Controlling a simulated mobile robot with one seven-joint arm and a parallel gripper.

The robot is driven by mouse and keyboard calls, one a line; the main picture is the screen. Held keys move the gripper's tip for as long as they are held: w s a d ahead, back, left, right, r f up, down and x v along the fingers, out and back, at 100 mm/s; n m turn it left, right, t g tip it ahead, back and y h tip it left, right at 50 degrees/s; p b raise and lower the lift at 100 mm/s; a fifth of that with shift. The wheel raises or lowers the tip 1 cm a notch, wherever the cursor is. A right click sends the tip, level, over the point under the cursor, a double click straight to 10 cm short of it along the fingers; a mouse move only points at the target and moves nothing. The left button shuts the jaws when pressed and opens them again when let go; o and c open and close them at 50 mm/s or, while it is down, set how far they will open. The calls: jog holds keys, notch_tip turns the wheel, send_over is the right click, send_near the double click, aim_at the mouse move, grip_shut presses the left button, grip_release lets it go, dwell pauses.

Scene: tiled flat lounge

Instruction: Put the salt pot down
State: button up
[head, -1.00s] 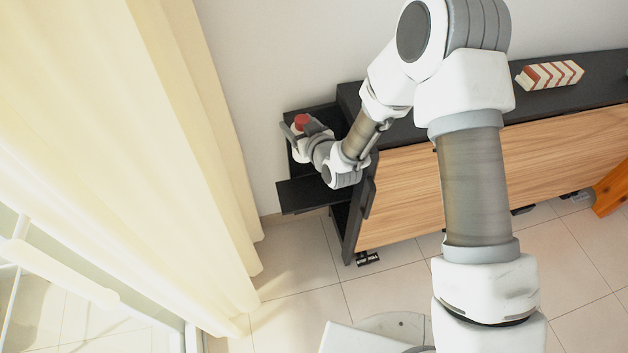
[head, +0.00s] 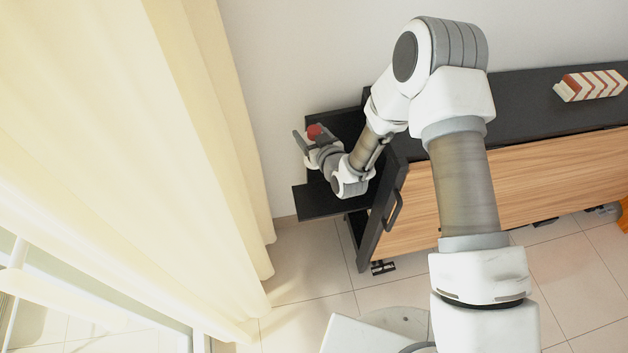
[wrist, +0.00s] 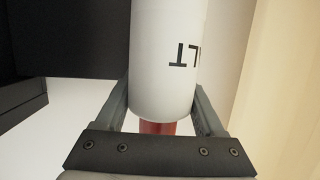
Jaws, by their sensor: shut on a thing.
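The salt pot is a white cylinder with dark letters, partly cut off, and a red end. In the wrist view the white body (wrist: 165,60) stands between my two fingers, lettering upside down. Its red end shows low, by the palm. In the head view only the red top (head: 316,131) shows clearly; my gripper hides the rest. My gripper (head: 312,138) is shut on the pot, at the black side shelves (head: 318,203) left of the cabinet. I cannot tell whether the pot touches a shelf.
The black-topped cabinet (head: 520,105) has a wooden front and a dark handle. A red-and-white chevron box (head: 590,86) lies on its top at the right. A cream curtain (head: 215,150) hangs close to the left of the shelves.

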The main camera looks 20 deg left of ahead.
notch_tip(320, 180, down, 20)
jog(key=b, duration=0.5)
jog(key=shift+f, duration=0.15)
jog(key=o, duration=1.5)
jog(key=shift+r, duration=0.35)
jog(key=p+v, duration=0.3)
jog(key=v, duration=0.9)
jog(key=shift+f, duration=0.1)
